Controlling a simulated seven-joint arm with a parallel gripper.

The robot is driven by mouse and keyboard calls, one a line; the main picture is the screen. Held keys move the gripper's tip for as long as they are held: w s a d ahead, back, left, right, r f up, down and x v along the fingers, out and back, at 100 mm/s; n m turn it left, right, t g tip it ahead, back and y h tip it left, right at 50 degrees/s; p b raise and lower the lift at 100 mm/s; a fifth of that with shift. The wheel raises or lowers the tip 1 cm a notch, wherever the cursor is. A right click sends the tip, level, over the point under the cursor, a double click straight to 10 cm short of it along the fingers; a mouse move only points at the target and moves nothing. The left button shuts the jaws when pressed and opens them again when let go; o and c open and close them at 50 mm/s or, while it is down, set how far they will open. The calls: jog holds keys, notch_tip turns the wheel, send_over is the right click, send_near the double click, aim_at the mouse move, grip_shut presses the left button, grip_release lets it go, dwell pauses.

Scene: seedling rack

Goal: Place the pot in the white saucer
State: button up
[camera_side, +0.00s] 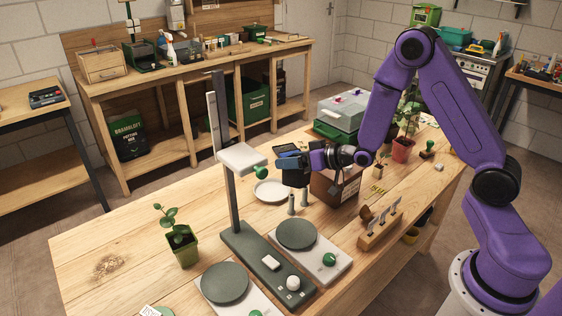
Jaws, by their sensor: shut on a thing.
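A square green pot (183,247) with a leafy seedling stands upright on the table at the left, well away from my gripper. The white saucer (268,192) lies on the table behind the grey stand, and its visible part is empty. My gripper (287,173) is above the table, just right of the saucer in the picture. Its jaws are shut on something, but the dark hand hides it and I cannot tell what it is. A red pot (402,150) with a taller plant stands at the back right.
A tall grey stand (233,200) with a white head and green knob (261,173) is close to my gripper. Two round-topped scales (297,235) (224,283), a wooden tool rack (380,225) and a brown box (340,190) stand nearby. The table's left part is mostly clear.

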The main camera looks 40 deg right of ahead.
jog(key=s, duration=0.1)
jog(key=s+r, duration=0.1)
jog(key=shift+s+r, duration=0.15)
jog(key=shift+s, duration=0.25)
jog(key=shift+s+r, duration=0.2)
jog(key=shift+s, duration=0.1)
jog(key=shift+s+a+r+t+h, duration=0.1)
jog(key=shift+r+t+h, duration=0.1)
jog(key=shift+t+h, duration=0.3)
jog(key=shift+s+r+m+t+h, duration=0.2)
jog(key=shift+r+m+t+h, duration=0.15)
jog(key=shift+h, duration=0.55)
jog(key=shift+s+d+r+t+h, duration=0.25)
jog(key=shift+s+d+t+h, duration=0.15)
jog(key=shift+d+h, duration=0.45)
jog(key=f+x, duration=0.2)
jog(key=x, duration=0.8)
send_over(276, 195)
notch_tip(276, 195, down, 7)
jog(key=shift+w+a+f+h, duration=0.15)
jog(key=shift+f+h, duration=0.1)
jog(key=shift+f, duration=0.45)
jog(key=shift+f, duration=0.65)
